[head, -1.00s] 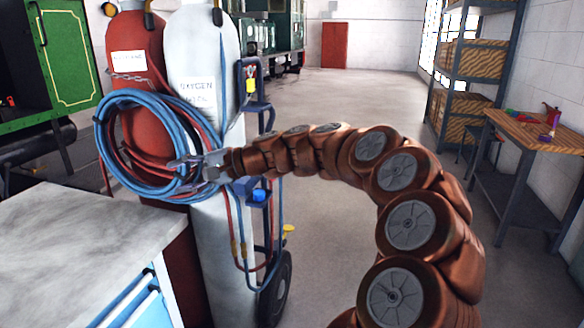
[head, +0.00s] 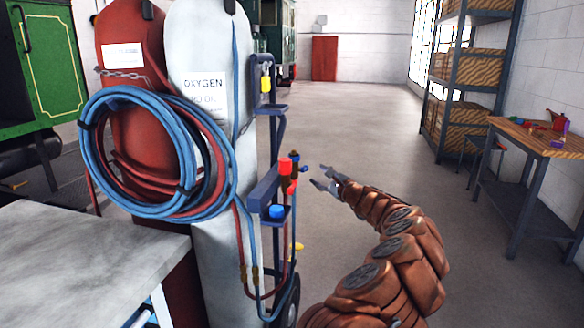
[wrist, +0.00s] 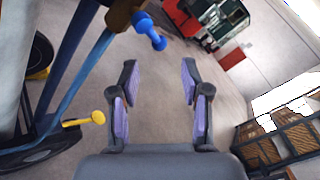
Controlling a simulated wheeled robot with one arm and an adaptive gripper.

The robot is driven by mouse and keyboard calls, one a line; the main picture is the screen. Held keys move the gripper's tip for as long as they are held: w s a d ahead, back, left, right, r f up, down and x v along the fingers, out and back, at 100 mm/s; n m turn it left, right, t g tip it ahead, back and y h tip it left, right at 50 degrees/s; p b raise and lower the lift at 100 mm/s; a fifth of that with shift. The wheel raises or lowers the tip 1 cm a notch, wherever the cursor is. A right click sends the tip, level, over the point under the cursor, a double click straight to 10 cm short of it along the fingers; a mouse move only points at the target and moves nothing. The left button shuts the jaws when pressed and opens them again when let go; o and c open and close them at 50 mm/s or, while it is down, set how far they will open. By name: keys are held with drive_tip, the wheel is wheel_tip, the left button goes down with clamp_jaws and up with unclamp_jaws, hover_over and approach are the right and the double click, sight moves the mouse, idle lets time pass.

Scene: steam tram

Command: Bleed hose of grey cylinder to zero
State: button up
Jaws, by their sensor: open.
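The grey cylinder (head: 212,130), labelled OXYGEN, stands upright beside a red cylinder (head: 133,70) on a trolley. A blue hose (head: 93,175) is coiled with a red hose across both cylinders; a blue line also runs down the trolley side. Red and blue knobs (head: 288,163) sit on the trolley's right side, and a small blue knob (head: 307,169) sticks out towards my gripper. My gripper (head: 324,178) is open and empty, just right of it. In the wrist view a blue knob (wrist: 150,30) on a brass-brown body is ahead of the open fingers (wrist: 158,78), not between them.
A pale-topped bench (head: 90,255) is at front left. A wooden workbench (head: 540,138) and shelving (head: 462,70) line the right. The floor (head: 350,120) between is clear.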

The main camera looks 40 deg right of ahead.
sight(306, 169)
drive_tip(key=shift+w+d, duration=0.15)
drive_tip(key=shift+w, duration=1.25)
drive_tip(key=shift+w+d, duration=0.2)
drive_tip(key=shift+w, duration=1.15)
drive_tip(key=shift+w+d, duration=0.15)
drive_tip(key=shift+w, duration=1.25)
clamp_jaws()
